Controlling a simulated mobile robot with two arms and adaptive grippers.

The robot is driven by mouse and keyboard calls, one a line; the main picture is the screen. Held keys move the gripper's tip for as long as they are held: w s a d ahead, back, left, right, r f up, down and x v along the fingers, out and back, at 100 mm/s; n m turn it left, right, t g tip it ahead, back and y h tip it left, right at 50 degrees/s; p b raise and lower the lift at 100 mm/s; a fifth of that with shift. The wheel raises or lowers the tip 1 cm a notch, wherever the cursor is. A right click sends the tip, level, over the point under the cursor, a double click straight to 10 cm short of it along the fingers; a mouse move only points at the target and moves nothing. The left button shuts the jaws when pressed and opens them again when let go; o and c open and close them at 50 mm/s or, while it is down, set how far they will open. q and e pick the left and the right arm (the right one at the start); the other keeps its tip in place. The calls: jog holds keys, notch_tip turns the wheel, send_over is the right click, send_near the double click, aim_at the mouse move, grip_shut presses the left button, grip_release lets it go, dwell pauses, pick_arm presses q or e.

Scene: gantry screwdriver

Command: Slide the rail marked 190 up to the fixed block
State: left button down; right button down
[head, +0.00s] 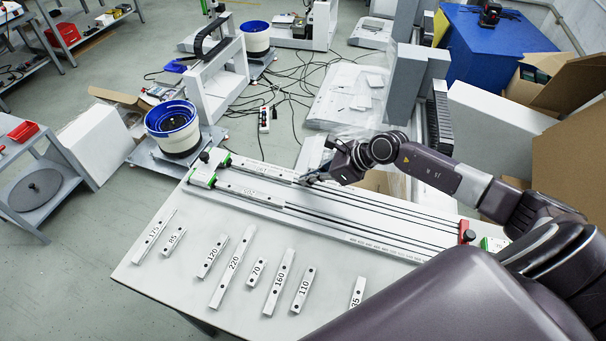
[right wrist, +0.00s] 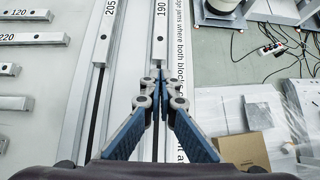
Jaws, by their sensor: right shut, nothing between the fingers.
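The rail marked 190 (right wrist: 160,30) is a light metal bar with a dark hole near its end. It lies in the back track of the long fixture, and in the head view the same rail (head: 262,171) reaches toward the green-marked fixed block (head: 226,159) at the track's left end. I cannot tell if a gap is left there. My right gripper (head: 304,181) is shut and empty, low over the track at the rail's near end. In the right wrist view its fingertips (right wrist: 159,68) are at that end face, touching or almost touching. My left gripper is not in view.
The rail marked 205 (right wrist: 109,30) lies in the neighbouring front track. Several loose numbered rails, such as 220 (head: 232,267) and 160 (head: 279,283), lie on the white table in front. A red block (head: 467,233) stands at the fixture's right end. Cables and boxes lie beyond the table.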

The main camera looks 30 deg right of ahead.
aim_at(290, 178)
jog(key=shift+w+a, duration=0.5)
jog(key=shift+w+a+b, duration=0.3)
jog(key=shift+w+a, duration=0.35)
jog(key=shift+w, duration=0.1)
jog(key=shift+r, duration=0.1)
